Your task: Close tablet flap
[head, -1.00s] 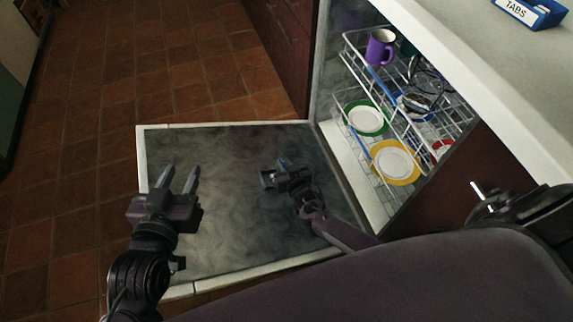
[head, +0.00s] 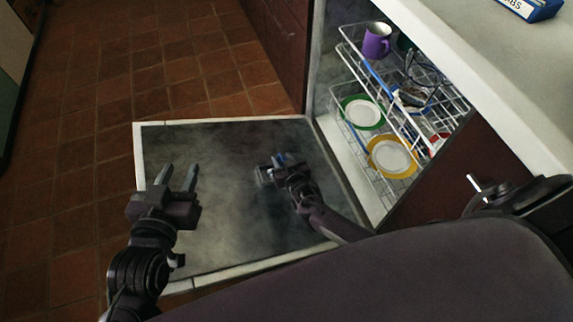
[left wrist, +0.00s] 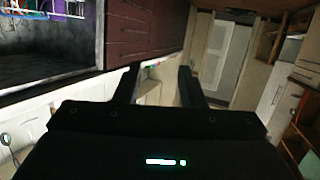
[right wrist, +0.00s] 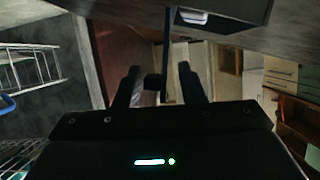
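The dishwasher door (head: 225,225) lies open and flat, its dark inner face up. The tablet compartment (right wrist: 225,14) is a dark box on that face, at the top of the right wrist view, with a small pale piece (right wrist: 186,16) at it. A thin dark upright strip (right wrist: 166,45), apparently the flap seen edge-on, stands out from the door beside the compartment. My right gripper (head: 268,172) is over the door at the compartment. Its fingers (right wrist: 160,75) are apart with the strip's end between them; contact is unclear. My left gripper (head: 179,172) is open and empty above the door's left part.
Wire racks (head: 400,110) inside the dishwasher hold a purple mug (head: 376,42), a green-rimmed plate (head: 362,113) and a yellow-rimmed plate (head: 391,157). A blue TABS box (head: 535,8) is on the counter (head: 480,65). Tiled floor (head: 70,170) left of the door is clear.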

